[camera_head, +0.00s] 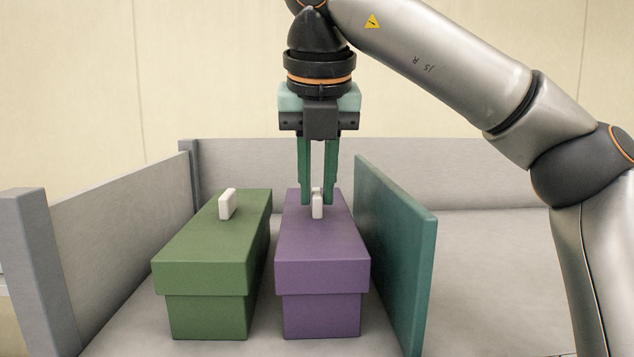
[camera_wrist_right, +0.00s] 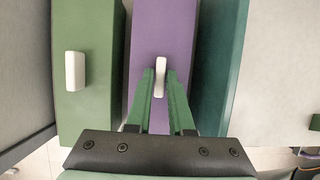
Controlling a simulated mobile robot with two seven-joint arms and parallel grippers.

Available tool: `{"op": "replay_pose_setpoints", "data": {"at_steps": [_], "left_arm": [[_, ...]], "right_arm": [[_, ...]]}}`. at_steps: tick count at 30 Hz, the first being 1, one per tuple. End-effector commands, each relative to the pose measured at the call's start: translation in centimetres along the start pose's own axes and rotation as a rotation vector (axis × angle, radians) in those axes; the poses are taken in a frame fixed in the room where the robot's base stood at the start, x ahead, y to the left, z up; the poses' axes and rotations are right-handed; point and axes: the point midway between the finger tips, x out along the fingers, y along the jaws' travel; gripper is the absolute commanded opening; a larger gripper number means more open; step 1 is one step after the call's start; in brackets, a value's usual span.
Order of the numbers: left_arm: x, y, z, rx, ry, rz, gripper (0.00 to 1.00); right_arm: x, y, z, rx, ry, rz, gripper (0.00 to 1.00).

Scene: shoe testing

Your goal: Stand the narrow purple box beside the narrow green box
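The narrow purple box (camera_head: 322,250) stands on the grey floor of a bay, with a white handle (camera_head: 318,206) on its lid. It also shows in the right wrist view (camera_wrist_right: 180,30). The narrow green box (camera_head: 211,255) stands to its left, roughly parallel, with a narrow gap between them. The green box has a white handle too (camera_wrist_right: 75,70). My right gripper (camera_head: 317,200) points straight down over the purple box. Its green fingers lie close against both sides of that box's handle. My left gripper is not in view.
A teal upright panel (camera_head: 395,250) stands just right of the purple box. Grey walls bound the bay at the left (camera_head: 120,225) and back (camera_head: 420,172). The grey surface right of the teal panel (camera_head: 490,270) is clear.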

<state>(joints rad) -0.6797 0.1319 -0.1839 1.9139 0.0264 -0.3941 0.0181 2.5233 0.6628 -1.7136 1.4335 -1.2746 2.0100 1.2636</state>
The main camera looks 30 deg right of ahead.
Motion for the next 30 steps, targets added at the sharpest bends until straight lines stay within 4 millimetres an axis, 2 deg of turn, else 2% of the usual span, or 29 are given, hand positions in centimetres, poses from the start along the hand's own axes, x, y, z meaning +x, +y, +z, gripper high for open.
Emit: {"op": "replay_pose_setpoints", "data": {"at_steps": [1,6,17,22,30], "left_arm": [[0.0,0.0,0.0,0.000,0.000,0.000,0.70],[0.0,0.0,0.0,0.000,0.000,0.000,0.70],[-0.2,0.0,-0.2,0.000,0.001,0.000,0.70],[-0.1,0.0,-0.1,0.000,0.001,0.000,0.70],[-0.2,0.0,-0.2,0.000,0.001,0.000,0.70]], "right_arm": [[0.0,0.0,0.0,0.000,0.000,0.000,0.27],[0.0,0.0,0.0,0.000,0.000,0.000,0.45],[-0.7,0.0,0.2,0.000,-0.001,0.000,0.45],[-3.0,0.0,0.1,0.003,-0.006,0.001,0.45],[-8.3,0.0,0.1,0.005,-0.006,0.000,0.45]]}}
